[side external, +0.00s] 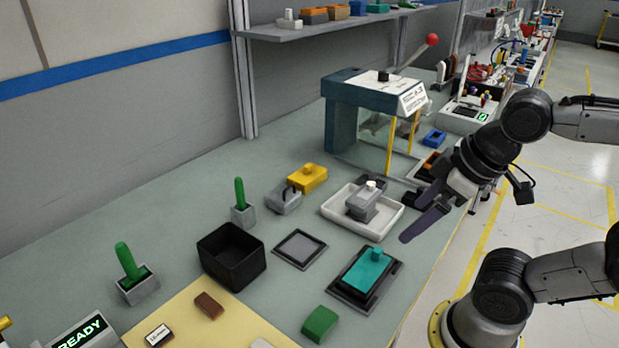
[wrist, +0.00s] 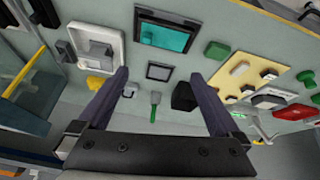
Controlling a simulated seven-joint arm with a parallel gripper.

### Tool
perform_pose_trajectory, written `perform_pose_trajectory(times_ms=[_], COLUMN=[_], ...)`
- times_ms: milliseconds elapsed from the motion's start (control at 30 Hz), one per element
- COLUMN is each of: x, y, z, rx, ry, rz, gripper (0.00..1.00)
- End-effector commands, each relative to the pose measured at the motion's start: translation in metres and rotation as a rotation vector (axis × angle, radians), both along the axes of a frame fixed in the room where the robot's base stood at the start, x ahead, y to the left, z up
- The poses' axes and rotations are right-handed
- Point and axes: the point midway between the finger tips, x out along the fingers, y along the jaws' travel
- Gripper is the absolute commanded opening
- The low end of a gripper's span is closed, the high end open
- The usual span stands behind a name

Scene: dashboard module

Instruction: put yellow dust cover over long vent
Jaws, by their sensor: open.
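The yellow dust cover (side external: 307,178) is a block with a knob on top. It sits on the bench behind the white tray, touching or close to a grey handled block. In the wrist view the yellow cover (wrist: 96,84) is partly hidden by the left finger. I cannot tell for sure which fixture is the long vent. A dark-framed rectangular fixture (side external: 340,286) carries a teal knobbed block (side external: 367,268), and a smaller framed grey panel (side external: 299,248) lies behind it to the left. My gripper (side external: 424,208) is open and empty, above the bench's front edge, right of the tray.
The white tray (side external: 334,212) holds a grey block with a white knob. A black open bin (side external: 232,256), green-handled tools (side external: 240,195) and a loose green block (side external: 320,324) stand leftward. A teal-and-clear press (side external: 366,120) with a red-knobbed lever rises at the back.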

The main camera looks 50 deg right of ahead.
Motion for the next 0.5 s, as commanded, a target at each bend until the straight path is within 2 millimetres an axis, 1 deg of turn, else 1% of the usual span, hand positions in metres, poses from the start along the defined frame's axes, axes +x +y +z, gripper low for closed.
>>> perform_pose_trajectory(times_ms=[67, 133, 267, 300, 367, 400, 467, 500], x=[0.001, 0.007, 0.029, 0.039, 0.055, 0.067, 0.088, 0.102], y=[0.0, 0.0, -0.002, -0.003, -0.006, -0.008, -0.012, -0.016], z=[0.011, 0.031, 0.071, 0.084, 0.102, 0.114, 0.129, 0.139], rx=[-0.054, -0.113, -0.226, -0.261, -0.311, -0.343, -0.386, -0.413], ry=[-0.003, -0.02, -0.015, -0.01, 0.004, 0.015, 0.036, 0.05], rz=[0.107, 0.221, 0.433, 0.498, 0.595, 0.658, 0.752, 0.812], gripper=[1.0, 1.0, 1.0, 1.0, 1.0, 1.0, 1.0, 1.0])
